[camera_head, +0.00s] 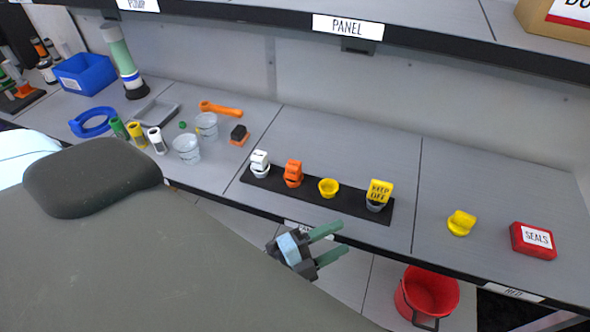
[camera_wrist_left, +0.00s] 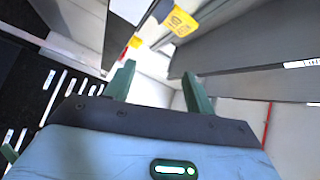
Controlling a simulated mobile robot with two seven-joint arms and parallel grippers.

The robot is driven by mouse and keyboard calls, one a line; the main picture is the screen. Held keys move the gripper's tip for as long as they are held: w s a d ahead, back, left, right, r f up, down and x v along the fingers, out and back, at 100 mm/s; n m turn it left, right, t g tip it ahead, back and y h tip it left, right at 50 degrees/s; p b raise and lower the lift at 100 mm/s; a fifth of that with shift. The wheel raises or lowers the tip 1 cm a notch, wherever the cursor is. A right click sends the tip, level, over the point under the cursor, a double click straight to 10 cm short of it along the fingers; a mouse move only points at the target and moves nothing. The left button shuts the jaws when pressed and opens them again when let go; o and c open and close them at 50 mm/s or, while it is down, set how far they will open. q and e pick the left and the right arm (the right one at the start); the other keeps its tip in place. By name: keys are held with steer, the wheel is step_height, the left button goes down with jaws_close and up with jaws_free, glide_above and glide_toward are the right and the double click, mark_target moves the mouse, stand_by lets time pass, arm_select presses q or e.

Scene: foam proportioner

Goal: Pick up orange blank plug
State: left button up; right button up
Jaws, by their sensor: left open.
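The orange blank plug (camera_head: 293,173) sits on a black strip tray (camera_head: 346,204) on the bench, between a white plug (camera_head: 260,163) and a yellow cup-shaped piece (camera_head: 328,187). My left gripper (camera_head: 337,242) is open and empty, with green fingers. It is in front of the bench edge, below and to the right of the orange plug. The left wrist view shows its two fingers (camera_wrist_left: 158,82) spread apart with nothing between them. My right gripper is in neither view.
A yellow "KEEP OFF" tag (camera_head: 380,192) stands at the tray's right end. Farther right are a yellow plug (camera_head: 461,222) and a red SEALS box (camera_head: 533,240). A red bucket (camera_head: 428,292) is below the bench edge. Clear buckets (camera_head: 187,148) and bottles stand left.

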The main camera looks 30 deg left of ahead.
arm_select(q)
steer(key=w+d+r+m+g+h, duration=0.1)
steer(key=d+r+m+g+h, duration=0.5)
steer(key=m, duration=0.7)
step_height(320, 180, up, 5)
steer(key=n+g+y+b, duration=0.2)
steer(key=n+g+y, duration=1.05)
steer(key=n, duration=2.35)
glide_above(293, 164)
steer(key=t+y, duration=0.1)
steer(key=y, duration=0.1)
steer(key=d+t+y, duration=0.1)
steer(key=t, duration=0.1)
steer(key=shift+s+f+t+y, duration=0.1)
steer(key=shift+f+t+y, duration=0.05)
steer(key=shift+t+y, duration=0.15)
steer(key=shift+a+f, duration=0.1)
steer(key=shift+f, duration=1.2)
steer(key=f, duration=0.4)
steer(key=shift+a+f, duration=0.1)
steer(key=shift+a, duration=0.25)
steer(key=shift+f, duration=0.5)
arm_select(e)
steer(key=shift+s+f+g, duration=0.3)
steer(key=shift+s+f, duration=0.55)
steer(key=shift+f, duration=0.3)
arm_select(q)
steer(key=shift+c, duration=0.4)
